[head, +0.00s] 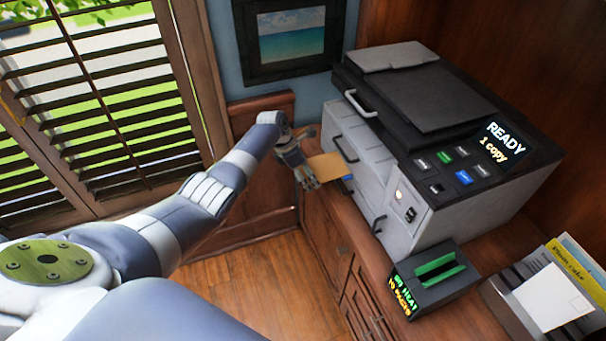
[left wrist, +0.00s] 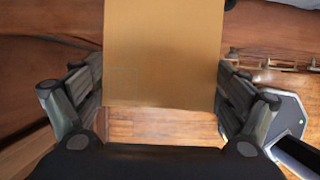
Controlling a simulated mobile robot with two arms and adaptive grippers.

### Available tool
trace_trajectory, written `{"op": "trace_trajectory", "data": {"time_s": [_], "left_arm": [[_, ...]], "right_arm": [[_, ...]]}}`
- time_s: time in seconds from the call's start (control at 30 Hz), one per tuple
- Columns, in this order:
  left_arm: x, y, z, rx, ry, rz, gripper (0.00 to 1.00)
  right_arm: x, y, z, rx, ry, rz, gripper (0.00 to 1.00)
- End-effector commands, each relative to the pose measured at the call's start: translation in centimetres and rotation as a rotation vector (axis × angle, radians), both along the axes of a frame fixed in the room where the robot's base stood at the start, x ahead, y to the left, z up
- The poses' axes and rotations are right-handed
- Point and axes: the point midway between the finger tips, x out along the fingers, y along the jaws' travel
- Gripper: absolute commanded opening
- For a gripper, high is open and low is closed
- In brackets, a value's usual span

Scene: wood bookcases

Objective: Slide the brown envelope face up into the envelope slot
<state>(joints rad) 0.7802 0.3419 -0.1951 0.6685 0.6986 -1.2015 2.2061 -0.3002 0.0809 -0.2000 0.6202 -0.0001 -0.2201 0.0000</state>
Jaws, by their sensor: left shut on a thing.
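My left gripper (head: 306,164) is shut on the brown envelope (head: 328,167) and holds it in the air beside the left side of the grey copier (head: 365,150). In the left wrist view the envelope (left wrist: 165,50) lies between the two fingers of the gripper (left wrist: 162,80) and reaches away past the top of the picture. The side seen there is plain tan with a faint square outline near one corner; I cannot tell which side is the face. I cannot clearly make out the envelope slot. My right gripper is not in view.
A small black device with a green-edged opening (head: 437,272) stands in front of the copier on the wood cabinet. A file box (head: 510,307) with papers is at the lower right. Handles (head: 361,103) stick out from the copier's side. Window shutters (head: 95,110) are at left.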

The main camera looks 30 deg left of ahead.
Motion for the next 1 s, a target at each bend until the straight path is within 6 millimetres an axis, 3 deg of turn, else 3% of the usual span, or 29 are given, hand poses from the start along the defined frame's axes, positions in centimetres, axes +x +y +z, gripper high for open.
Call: {"op": "trace_trajectory", "data": {"time_s": [0.57,0.6,1.0], "left_arm": [[1.13,-0.95,0.02,-0.001,-0.002,0.000,0.80],[1.09,-0.90,0.07,-0.001,-0.001,0.000,1.00],[1.05,-0.90,0.06,-0.001,-0.001,0.000,1.00]], "right_arm": [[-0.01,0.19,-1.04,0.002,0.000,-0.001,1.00],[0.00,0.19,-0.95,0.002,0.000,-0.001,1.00],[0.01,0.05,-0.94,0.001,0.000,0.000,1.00]]}}
